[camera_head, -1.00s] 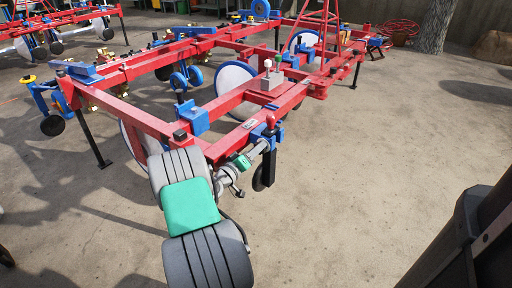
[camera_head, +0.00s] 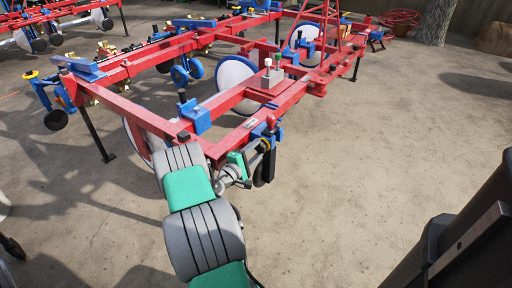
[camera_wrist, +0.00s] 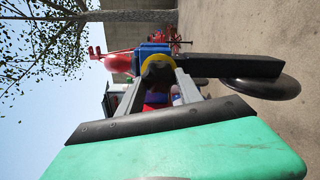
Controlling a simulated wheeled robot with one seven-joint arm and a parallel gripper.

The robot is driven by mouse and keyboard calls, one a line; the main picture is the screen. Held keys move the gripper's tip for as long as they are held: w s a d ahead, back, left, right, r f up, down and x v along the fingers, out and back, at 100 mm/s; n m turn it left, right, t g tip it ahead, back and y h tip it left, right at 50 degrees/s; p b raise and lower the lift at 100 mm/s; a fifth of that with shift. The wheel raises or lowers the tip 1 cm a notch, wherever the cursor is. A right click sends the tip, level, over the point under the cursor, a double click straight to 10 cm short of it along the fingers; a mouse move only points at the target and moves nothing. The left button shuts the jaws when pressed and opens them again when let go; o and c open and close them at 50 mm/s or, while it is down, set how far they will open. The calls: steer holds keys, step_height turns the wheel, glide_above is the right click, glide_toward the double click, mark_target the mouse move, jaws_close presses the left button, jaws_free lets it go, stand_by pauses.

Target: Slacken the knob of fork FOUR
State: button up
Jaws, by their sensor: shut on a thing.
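The fork at the near corner has a blue clamp (camera_head: 262,133), a black upright leg (camera_head: 268,160) and a small dark wheel (camera_head: 259,173). I cannot read a number on it. My gripper (camera_wrist: 160,88) reaches this fork from the left in the head view. In the wrist view its two grey fingers are shut on a yellow round knob (camera_wrist: 157,66), which sits against the blue clamp. The fingers partly hide the knob. The black leg and wheel (camera_wrist: 262,87) lie to the right of the fingers there.
The red planter frame (camera_head: 235,140) runs back from the fork, with large white discs (camera_head: 236,75) and other blue clamps along it. A grey box with a white-topped lever (camera_head: 268,77) stands on the frame. Open concrete floor (camera_head: 380,150) lies to the right.

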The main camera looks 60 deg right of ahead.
steer(key=n+p, duration=0.2)
steer(key=n, duration=0.2)
steer(key=shift+n, duration=0.3)
steer(key=n+p, duration=0.1)
steer(key=n, duration=0.4)
steer(key=shift+f+p, duration=0.15)
steer(key=shift+p, duration=0.25)
steer(key=shift+n, duration=0.3)
steer(key=o, duration=1.4)
steer(key=shift+s, duration=0.1)
steer(key=shift+c, duration=0.2)
steer(key=w+a+b, duration=0.1)
steer(key=a+b, duration=0.1)
steer(key=a, duration=0.5)
steer(key=shift+a, duration=0.35)
steer(key=shift+w+f+b, duration=0.1)
steer(key=shift+b, duration=0.25)
